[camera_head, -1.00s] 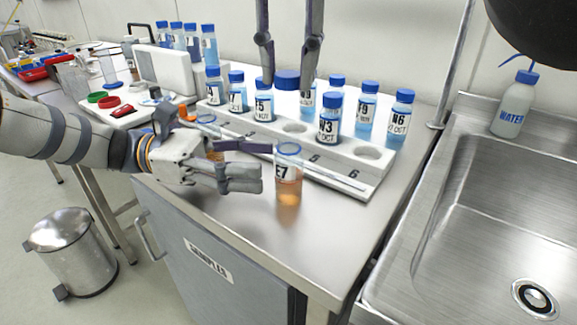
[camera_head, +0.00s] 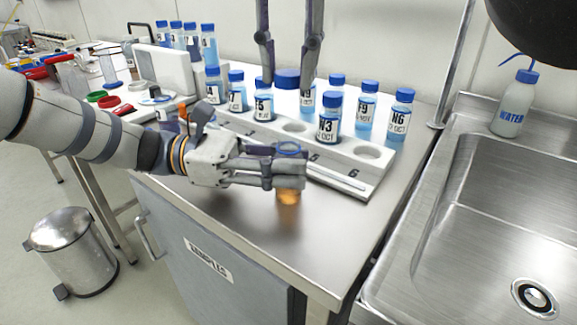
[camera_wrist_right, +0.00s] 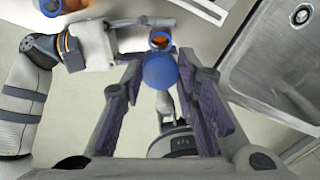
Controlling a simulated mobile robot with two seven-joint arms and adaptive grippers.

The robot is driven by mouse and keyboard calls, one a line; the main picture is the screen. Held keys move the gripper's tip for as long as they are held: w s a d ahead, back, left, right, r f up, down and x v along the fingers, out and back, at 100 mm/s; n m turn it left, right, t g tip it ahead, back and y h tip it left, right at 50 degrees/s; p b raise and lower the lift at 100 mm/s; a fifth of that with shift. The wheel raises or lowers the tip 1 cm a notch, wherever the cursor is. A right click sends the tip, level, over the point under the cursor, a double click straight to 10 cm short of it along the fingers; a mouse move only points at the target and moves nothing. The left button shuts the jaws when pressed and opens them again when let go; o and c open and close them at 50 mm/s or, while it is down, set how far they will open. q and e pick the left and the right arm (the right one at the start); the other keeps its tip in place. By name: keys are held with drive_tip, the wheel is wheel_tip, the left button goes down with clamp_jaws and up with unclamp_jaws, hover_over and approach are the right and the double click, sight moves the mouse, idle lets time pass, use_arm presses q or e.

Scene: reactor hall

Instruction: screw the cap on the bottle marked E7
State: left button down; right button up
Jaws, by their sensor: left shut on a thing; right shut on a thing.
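The open E7 bottle (camera_head: 288,198), clear with amber liquid, stands upright on the steel bench in front of the rack. Its mouth shows above my left gripper (camera_head: 289,175), which is shut around it from the left and hides its label. In the right wrist view the bottle's mouth (camera_wrist_right: 160,40) and my left gripper (camera_wrist_right: 118,48) also show. My right gripper (camera_head: 288,82) points down from above and is shut on a blue cap (camera_head: 287,75). The cap (camera_wrist_right: 160,72) lies between its fingers in the wrist view, apart from the bottle.
A white rack (camera_head: 335,160) with numbered holes holds several blue-capped bottles, including N3 (camera_head: 329,120). A sink (camera_head: 480,200) and a WATER wash bottle (camera_head: 515,105) are at right. The bench front (camera_head: 290,250) is clear. A bin (camera_head: 70,255) stands on the floor.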

drive_tip(key=shift+f, duration=2.5)
drive_tip(key=shift+f, duration=0.1)
drive_tip(key=shift+f, duration=0.8)
drive_tip(key=shift+f, duration=0.6)
